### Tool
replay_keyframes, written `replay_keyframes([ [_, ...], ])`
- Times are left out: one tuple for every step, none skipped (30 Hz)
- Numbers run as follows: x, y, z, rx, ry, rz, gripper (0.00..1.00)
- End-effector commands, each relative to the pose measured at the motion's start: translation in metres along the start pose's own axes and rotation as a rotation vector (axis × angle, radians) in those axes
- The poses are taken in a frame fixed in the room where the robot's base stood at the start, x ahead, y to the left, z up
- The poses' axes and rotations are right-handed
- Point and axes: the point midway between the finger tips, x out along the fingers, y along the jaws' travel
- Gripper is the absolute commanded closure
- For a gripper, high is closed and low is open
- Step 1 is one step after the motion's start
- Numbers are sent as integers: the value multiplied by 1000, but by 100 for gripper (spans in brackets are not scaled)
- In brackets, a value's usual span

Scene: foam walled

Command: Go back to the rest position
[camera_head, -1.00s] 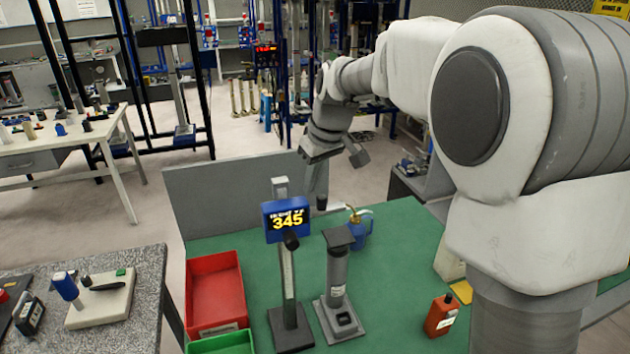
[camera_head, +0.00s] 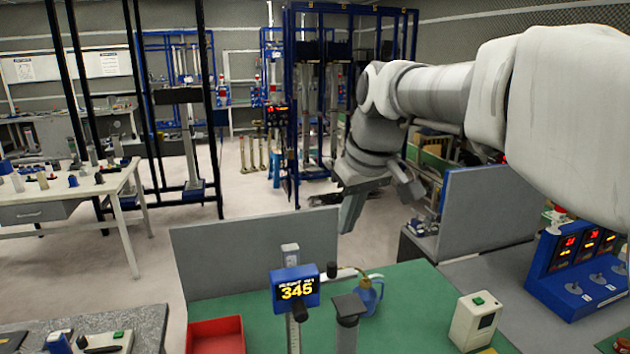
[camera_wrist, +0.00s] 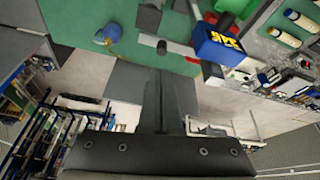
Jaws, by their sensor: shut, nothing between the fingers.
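My gripper (camera_head: 350,213) hangs at the end of my raised arm, above and behind the grey panel at the back of the green table. Its fingers point down and are shut with nothing between them. In the wrist view the closed fingers (camera_wrist: 163,76) reach up the middle of the picture, with no object at their tips.
The green table (camera_head: 415,300) holds a height gauge with a blue display (camera_head: 296,288), a dark-topped post (camera_head: 348,308), a blue bottle (camera_head: 368,295) and a red bin (camera_head: 216,336). A grey panel (camera_head: 225,255) stands behind. Blue control boxes (camera_head: 580,265) stand at right.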

Motion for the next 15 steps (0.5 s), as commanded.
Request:
replay_keyframes([
  [-8, -1, 20, 35, 10, 19, 100],
  [-11, -1, 30, 54, 14, 28, 100],
  [-15, -2, 44, 82, 20, 42, 100],
  [-17, -3, 55, 102, 24, 51, 100],
  [-19, -4, 65, 122, 29, 60, 100],
  [-20, -5, 80, 151, 37, 72, 100],
  [-21, -6, 91, 171, 41, 81, 100],
  [-22, -7, 101, 191, 47, 90, 100],
  [-22, -8, 116, 218, 54, 101, 100],
  [-22, -9, 127, 237, 59, 109, 100],
  [-21, -11, 138, 259, 66, 117, 100],
  [-20, -13, 152, 285, 75, 127, 100],
  [-19, -14, 162, 304, 80, 135, 100],
  [-17, -15, 172, 323, 86, 142, 100],
  [-15, -17, 185, 345, 93, 150, 100],
])
